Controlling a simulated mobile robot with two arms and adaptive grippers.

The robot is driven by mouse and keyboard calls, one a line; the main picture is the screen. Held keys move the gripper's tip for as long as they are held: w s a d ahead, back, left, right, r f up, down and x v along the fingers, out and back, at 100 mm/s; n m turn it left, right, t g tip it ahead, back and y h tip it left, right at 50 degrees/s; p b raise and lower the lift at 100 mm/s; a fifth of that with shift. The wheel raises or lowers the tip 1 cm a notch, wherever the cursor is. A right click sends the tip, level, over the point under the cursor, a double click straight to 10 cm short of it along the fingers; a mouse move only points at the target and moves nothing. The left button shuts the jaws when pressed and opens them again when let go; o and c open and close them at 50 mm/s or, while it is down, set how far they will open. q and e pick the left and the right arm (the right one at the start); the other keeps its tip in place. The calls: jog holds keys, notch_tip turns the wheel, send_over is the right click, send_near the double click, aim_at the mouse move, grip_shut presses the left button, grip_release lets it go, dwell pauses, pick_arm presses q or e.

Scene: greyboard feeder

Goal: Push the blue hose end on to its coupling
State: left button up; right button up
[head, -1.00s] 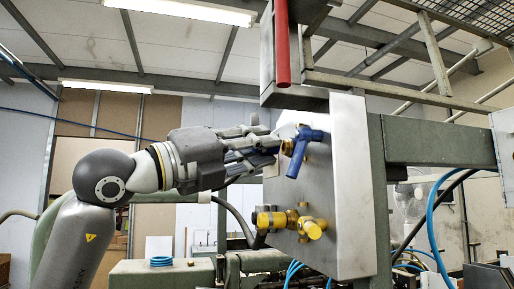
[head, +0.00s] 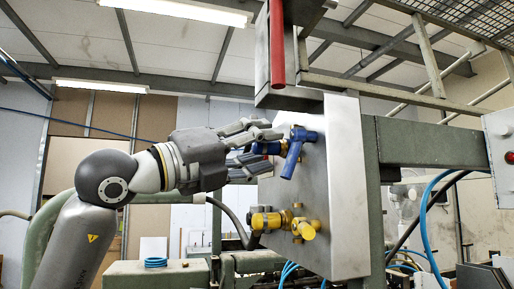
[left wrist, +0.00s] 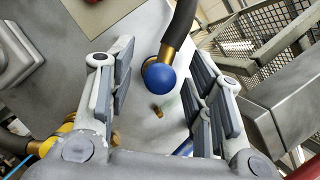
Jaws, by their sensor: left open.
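The blue hose end (left wrist: 160,76) shows in the left wrist view as a round blue cap with a brass collar and a black hose (left wrist: 180,28). It lies between the spread fingers of my left gripper (left wrist: 162,97), with gaps on both sides. In the head view my left gripper (head: 265,150) is open at the panel, around a blue piece (head: 267,148) beside the blue valve handle (head: 295,152). A small brass stub (left wrist: 157,112) shows near the hose end. The coupling is largely hidden; I cannot tell whether the hose end is seated. My right gripper is not in view.
The steel panel (head: 340,190) stands behind the valves. A yellow hose end (head: 266,221) and yellow valve handle (head: 307,229) sit below the blue ones. A red pipe (head: 277,45) hangs above. Free room lies left of the panel, above my arm.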

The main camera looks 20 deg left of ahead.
pick_arm(q)
jog(key=shift+s+a+f, duration=0.1)
jog(key=shift+s+a, duration=0.1)
jog(key=v, duration=1.1)
jog(key=shift+s, duration=0.15)
jog(key=shift+a+f, duration=0.1)
